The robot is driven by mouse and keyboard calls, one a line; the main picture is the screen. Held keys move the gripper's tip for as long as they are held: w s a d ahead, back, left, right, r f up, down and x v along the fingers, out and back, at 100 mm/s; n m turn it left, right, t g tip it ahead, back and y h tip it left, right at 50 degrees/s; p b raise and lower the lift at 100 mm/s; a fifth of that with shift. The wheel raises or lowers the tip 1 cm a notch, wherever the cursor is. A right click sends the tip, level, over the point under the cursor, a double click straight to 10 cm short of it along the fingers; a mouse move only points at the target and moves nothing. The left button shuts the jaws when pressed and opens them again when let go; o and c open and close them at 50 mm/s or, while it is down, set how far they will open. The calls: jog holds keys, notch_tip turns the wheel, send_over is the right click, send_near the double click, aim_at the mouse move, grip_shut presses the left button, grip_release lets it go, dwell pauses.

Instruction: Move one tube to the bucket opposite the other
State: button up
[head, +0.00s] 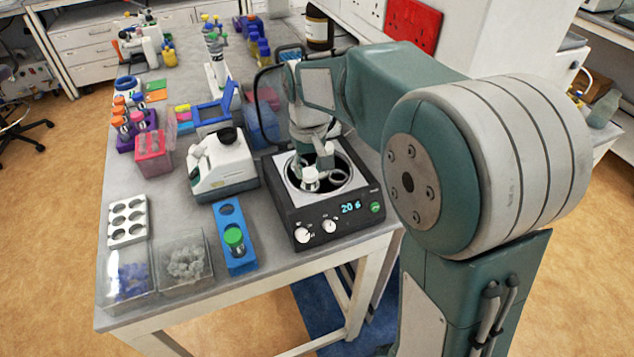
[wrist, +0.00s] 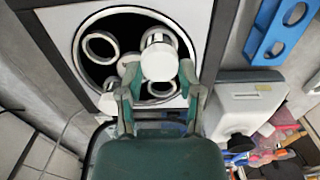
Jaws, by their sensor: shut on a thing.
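A centrifuge (head: 283,210) with its round bowl open stands on the bench; its display reads 206. My gripper (wrist: 158,70) is over the bowl, pointing down, and shut on a white-capped tube (wrist: 160,62). In the head view the white cap (head: 311,180) shows low at the bowl, below my gripper (head: 318,160). In the wrist view one ring-shaped bucket (wrist: 100,47) looks empty at the left. Other bucket rims (wrist: 161,91) are partly hidden by the held tube and my fingers. I cannot tell whether the tube's lower end is inside a bucket, nor see a second tube clearly.
A blue rack (head: 229,215) with a green-capped tube (head: 234,238) stands left of the centrifuge. A white device (head: 222,165) is close by at the left. Clear boxes (head: 185,262) and a white rack (head: 128,222) are at the bench's front left.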

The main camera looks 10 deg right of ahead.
jog(key=o, duration=1)
notch_tip(320, 180, up, 12)
jog(key=s+d+f+t, duration=0.2)
jog(key=s, duration=0.5)
jog(key=s+d+f+m+t, duration=0.1)
jog(key=s+d, duration=0.1)
jog(key=s, duration=0.5)
jog(key=s+d+f+m+t, duration=0.1)
jog(key=s+d+f+t, duration=0.1)
jog(key=s, duration=0.6)
jog(key=shift+d+f+t, duration=0.25)
jog(key=shift+f+t, duration=0.05)
jog(key=shift+w, duration=0.1)
